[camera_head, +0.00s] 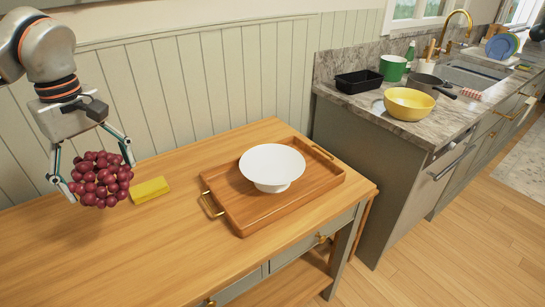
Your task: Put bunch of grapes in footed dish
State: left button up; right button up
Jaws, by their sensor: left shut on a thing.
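A bunch of dark red grapes (101,181) is held between the fingers of my left gripper (100,174) at the left of the head view. The bunch appears to be above the wooden table. A white footed dish (272,165) stands upright on a wooden tray (243,222) at the table's right part. The dish looks empty. My left gripper is to the left of the dish and well apart from it. My right gripper is not in view.
A yellow block (150,190) lies on the wooden table (150,258) between the grapes and the tray. The tray has raised edges and brass handles. A stone counter at the right holds a yellow bowl (408,104), a black container (359,81) and a green mug (393,68).

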aim_at(271, 181)
jog(key=i+l, duration=0.15)
jog(key=l, duration=0.2)
jog(key=i+l, duration=0.2)
jog(key=l, duration=0.15)
jog(key=i+l, duration=0.15)
jog(key=l, duration=0.2)
jog(key=i+l, duration=0.15)
jog(key=l, duration=0.25)
jog(key=i+l, duration=0.2)
jog(key=l, duration=0.15)
